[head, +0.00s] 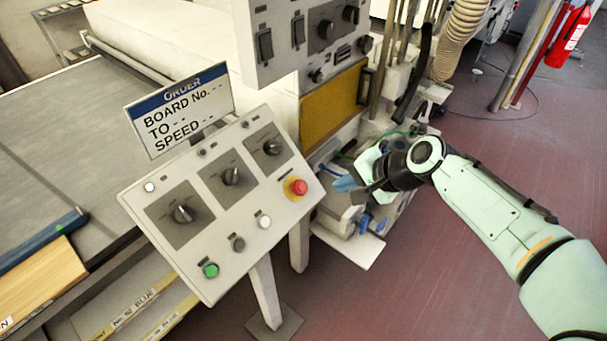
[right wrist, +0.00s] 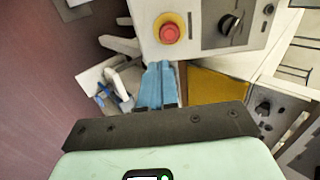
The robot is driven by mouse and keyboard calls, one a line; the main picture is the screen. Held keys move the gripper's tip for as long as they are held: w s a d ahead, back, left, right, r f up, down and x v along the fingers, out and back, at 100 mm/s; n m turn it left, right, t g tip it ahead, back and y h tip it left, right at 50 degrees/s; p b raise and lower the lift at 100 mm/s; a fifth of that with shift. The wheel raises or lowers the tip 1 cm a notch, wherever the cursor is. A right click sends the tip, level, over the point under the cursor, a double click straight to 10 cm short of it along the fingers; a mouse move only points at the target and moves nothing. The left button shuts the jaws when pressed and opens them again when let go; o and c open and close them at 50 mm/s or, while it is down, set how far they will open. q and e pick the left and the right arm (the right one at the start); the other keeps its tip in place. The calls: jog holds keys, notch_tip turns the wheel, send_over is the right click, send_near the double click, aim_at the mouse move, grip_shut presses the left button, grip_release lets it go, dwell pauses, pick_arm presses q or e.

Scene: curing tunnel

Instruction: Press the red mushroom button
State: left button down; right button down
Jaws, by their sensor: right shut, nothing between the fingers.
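The red mushroom button (head: 299,187) sits on a yellow round base at the right edge of the tilted control panel (head: 225,255). It also shows near the top of the right wrist view (right wrist: 170,32). My right gripper (head: 343,184) is to the right of the button and apart from it, with its blue fingertips pointing at the panel. In the right wrist view its blue fingers (right wrist: 157,84) are together with nothing between them, below the button in the picture. My left gripper is in neither view.
The panel also bears several dark rotary knobs (head: 231,176), a green button (head: 210,270) and small white buttons. An order sign (head: 180,108) stands behind it. A larger machine box (head: 305,35) with a yellow plate (head: 332,104) rises beyond. Open red floor (head: 400,300) lies at the right.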

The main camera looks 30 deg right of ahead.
aim_at(302, 188)
jog(key=shift+s+r, duration=0.15)
jog(key=shift+r, duration=0.45)
jog(key=shift+s+r, duration=0.15)
jog(key=shift+r, duration=0.4)
jog(key=x, duration=1.4)
jog(key=shift+w+r, duration=0.1)
jog(key=shift+w, duration=0.1)
